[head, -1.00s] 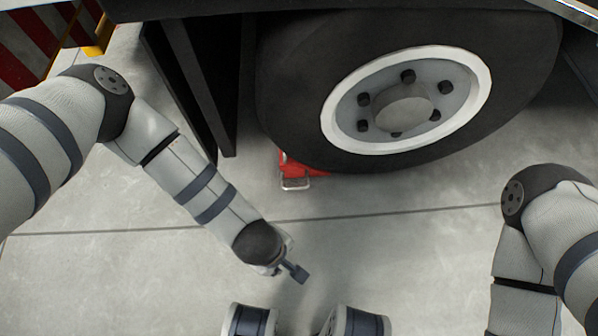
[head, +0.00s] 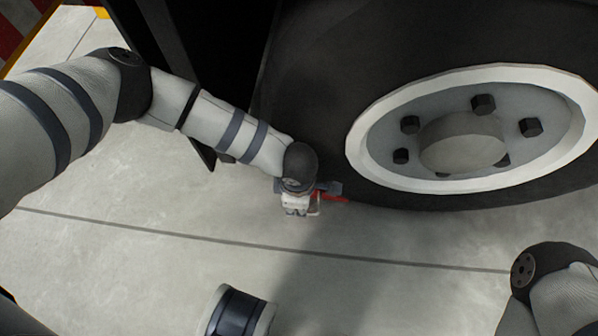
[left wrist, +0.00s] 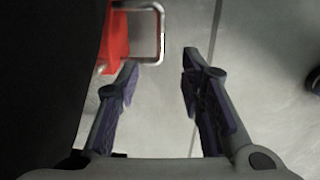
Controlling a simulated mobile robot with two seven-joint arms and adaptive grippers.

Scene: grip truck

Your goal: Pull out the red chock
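The red chock (head: 331,197) sits on the floor at the underside of the truck tyre (head: 300,110). In the head view most of it is hidden behind my left gripper (head: 318,190). In the left wrist view the red chock (left wrist: 114,38) is at the top left with its metal loop handle (left wrist: 161,35) sticking out to the right. My left gripper (left wrist: 158,78) is open, with its fingers apart and empty; the handle is just ahead of the fingertips, nearer the left finger. My right gripper is out of view; only my right arm shows at the lower right.
The dark tyre with its white rim (head: 360,150) fills the upper right. A black panel (head: 215,60) hangs left of the tyre, close to my left forearm. The grey floor (head: 150,270) in front is clear.

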